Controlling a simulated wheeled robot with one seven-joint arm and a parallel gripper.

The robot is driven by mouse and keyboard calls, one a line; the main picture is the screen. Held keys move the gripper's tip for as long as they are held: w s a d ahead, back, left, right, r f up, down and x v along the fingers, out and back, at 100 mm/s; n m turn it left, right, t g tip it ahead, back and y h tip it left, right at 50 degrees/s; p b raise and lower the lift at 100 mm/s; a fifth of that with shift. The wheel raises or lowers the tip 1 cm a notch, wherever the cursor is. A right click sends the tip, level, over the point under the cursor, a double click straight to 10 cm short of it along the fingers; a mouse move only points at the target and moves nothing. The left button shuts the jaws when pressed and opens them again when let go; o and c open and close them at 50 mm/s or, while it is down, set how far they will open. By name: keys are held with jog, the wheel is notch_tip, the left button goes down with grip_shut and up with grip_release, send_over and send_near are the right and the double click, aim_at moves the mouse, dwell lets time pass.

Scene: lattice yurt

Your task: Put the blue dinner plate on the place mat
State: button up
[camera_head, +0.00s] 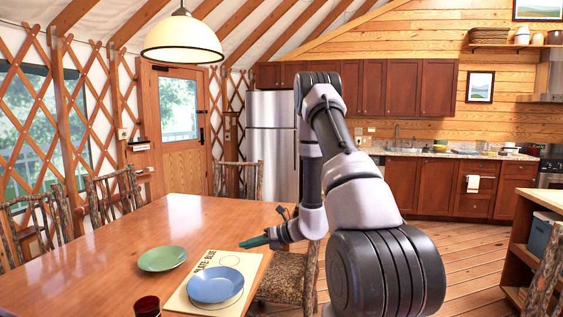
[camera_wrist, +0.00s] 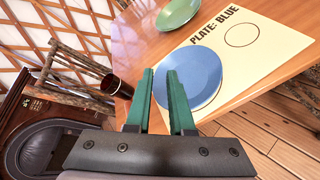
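The blue dinner plate (camera_head: 216,286) lies flat on the cream place mat (camera_head: 190,300), which is printed "PLATE: BLUE". In the wrist view the blue plate (camera_wrist: 205,75) covers part of the mat (camera_wrist: 262,55), and a printed circle shows beside it. My gripper (camera_head: 252,242) is over the table near its right edge, beyond the plate in the head view. In the wrist view its two green fingers (camera_wrist: 161,105) stand apart with nothing held between them. The right finger hides part of the plate's edge; contact with it cannot be told.
A green plate (camera_head: 162,258) lies left of the mat. A dark red cup (camera_head: 147,306) stands near the table's front edge. Log chairs surround the wooden table (camera_head: 110,255), one (camera_head: 285,275) close below my arm. Bare tabletop extends to the far left.

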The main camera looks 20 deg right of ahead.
jog(key=s+a+r+n+g, duration=0.2)
jog(key=s+r+n, duration=0.2)
jog(key=r+n, duration=0.3)
jog(key=s+a+r+n+g+h, duration=0.1)
jog(key=s+a+r+n+g, duration=0.15)
jog(key=s+r+n, duration=0.4)
jog(key=s+a+r+n+g, duration=0.1)
jog(key=s+a+r+n, duration=0.15)
jog(key=r, duration=0.65)
jog(key=s+d+r+n+t+h, duration=0.2)
jog(key=s+d+r+n+h, duration=0.1)
jog(key=s+r+n, duration=0.3)
jog(key=s+d+r+n+t+h, duration=0.2)
jog(key=s+d+r+n+h, duration=0.2)
jog(key=s+r+n, duration=0.2)
jog(key=s+n, duration=0.1)
jog(key=s, duration=0.1)
jog(key=shift+s+n, duration=0.4)
